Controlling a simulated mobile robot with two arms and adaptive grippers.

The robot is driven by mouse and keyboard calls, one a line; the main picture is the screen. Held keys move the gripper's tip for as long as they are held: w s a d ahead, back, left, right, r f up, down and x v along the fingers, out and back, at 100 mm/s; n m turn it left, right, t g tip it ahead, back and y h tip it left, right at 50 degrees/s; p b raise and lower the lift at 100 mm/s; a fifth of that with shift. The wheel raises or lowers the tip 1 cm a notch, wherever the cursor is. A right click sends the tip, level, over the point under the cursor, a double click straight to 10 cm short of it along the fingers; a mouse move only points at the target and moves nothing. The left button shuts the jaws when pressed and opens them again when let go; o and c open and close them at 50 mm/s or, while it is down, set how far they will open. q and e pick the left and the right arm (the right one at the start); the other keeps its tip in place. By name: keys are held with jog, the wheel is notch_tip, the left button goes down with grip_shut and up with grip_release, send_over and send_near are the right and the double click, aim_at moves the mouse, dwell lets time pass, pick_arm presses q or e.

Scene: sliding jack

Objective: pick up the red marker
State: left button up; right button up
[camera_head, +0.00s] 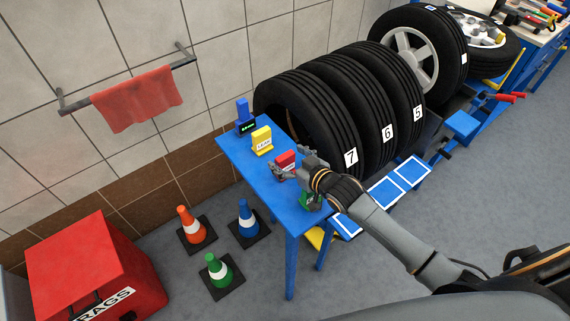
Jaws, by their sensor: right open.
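The red marker (284,160) is a small block with a pale label on the blue table (252,171), between a yellow marker (261,140) and a green one (308,201). My right gripper (290,167) is open at the red marker, with its fingers close around or in front of it. The fingers hide part of the red marker, and I cannot tell whether they touch it. My left gripper is not in view.
Big tires (314,112) stand close along the table's right side. Orange (190,225), blue (247,218) and green (218,270) cones stand on the floor left of it. A red rags box (90,265) is at lower left.

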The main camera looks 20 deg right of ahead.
jog(key=c, duration=1.3)
jog(key=shift+o, duration=0.2)
jog(key=shift+r, duration=0.15)
jog(key=shift+r+b, duration=0.35)
jog(key=shift+r, duration=0.15)
jog(key=s+d+r+b, duration=0.1)
jog(key=s+r+b, duration=0.2)
jog(key=s+r, duration=0.9)
jog(key=shift+s, duration=0.95)
